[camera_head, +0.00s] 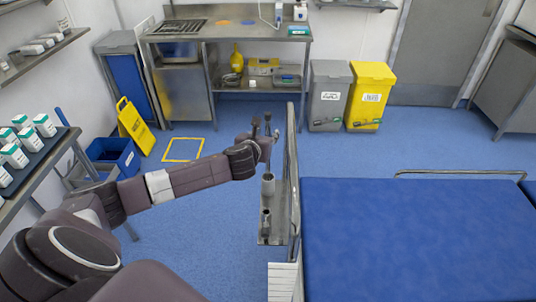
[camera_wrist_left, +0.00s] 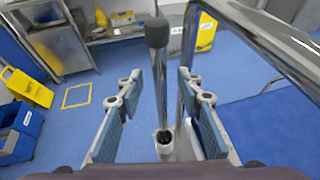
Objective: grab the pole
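The pole (camera_wrist_left: 160,85) is a thin upright metal rod with a dark round cap at its top, in the left wrist view. Its lower end goes into a small pale socket (camera_wrist_left: 163,138). My left gripper (camera_wrist_left: 159,92) is open, with one padded finger on each side of the pole and visible gaps between. In the head view, my left gripper (camera_head: 266,138) is at the left side of the bed, above a narrow metal tray (camera_head: 276,236); I cannot clearly tell the pole from the fingers there. My right gripper is not in view.
A metal side rail (camera_head: 293,175) stands close to the right of my left gripper. The blue operating table (camera_head: 420,240) fills the lower right. A shelf with boxes (camera_head: 28,140) is at the left. Grey and yellow bins (camera_head: 370,95) stand at the back.

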